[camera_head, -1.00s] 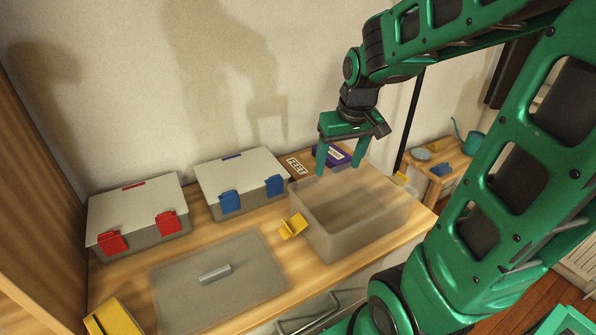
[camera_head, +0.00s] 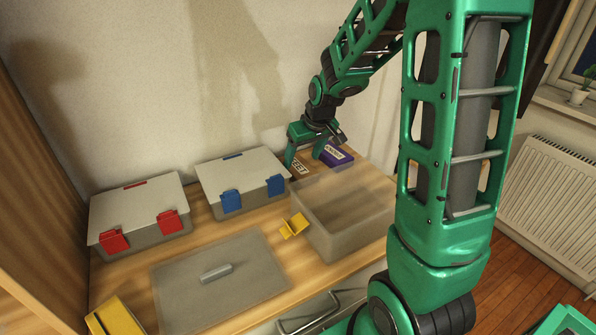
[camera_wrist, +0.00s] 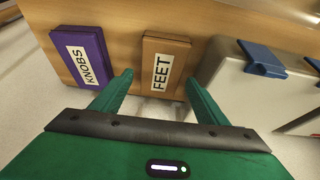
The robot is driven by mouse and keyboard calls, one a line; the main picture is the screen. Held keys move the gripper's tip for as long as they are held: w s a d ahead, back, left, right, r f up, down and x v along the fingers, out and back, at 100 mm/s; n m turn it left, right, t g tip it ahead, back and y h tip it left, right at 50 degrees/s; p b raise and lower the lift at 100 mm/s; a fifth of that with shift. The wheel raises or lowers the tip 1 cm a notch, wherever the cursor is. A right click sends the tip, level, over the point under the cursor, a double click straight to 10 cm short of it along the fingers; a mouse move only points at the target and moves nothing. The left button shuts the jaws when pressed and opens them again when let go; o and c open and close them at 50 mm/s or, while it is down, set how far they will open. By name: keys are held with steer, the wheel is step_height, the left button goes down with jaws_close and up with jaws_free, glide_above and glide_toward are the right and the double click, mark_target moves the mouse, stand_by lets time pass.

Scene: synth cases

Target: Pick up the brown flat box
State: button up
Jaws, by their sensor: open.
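The brown flat box (camera_wrist: 164,64) with a white "FEET" label lies on the wooden table in the wrist view. In the head view the brown box (camera_head: 299,168) is partly hidden by my gripper. My gripper (camera_head: 304,163) is open and empty, pointing down near the box. In the wrist view my gripper (camera_wrist: 158,82) shows its two green fingers apart, with the box beyond and between them, not grasped. The exact height of the fingertips over the box cannot be told.
A purple "KNOBS" box (camera_wrist: 82,57) lies beside the brown box. A case with blue latches (camera_head: 240,179) stands left of it, and a case with red latches (camera_head: 137,213) farther left. An open translucent bin (camera_head: 342,232) stands in front. A grey lid (camera_head: 219,290) lies front left.

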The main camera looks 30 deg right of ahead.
mark_target(299, 167)
steer(key=shift+x, duration=2.6)
steer(key=shift+a, duration=0.15)
steer(key=shift+c, duration=0.3)
steer(key=c, duration=0.8)
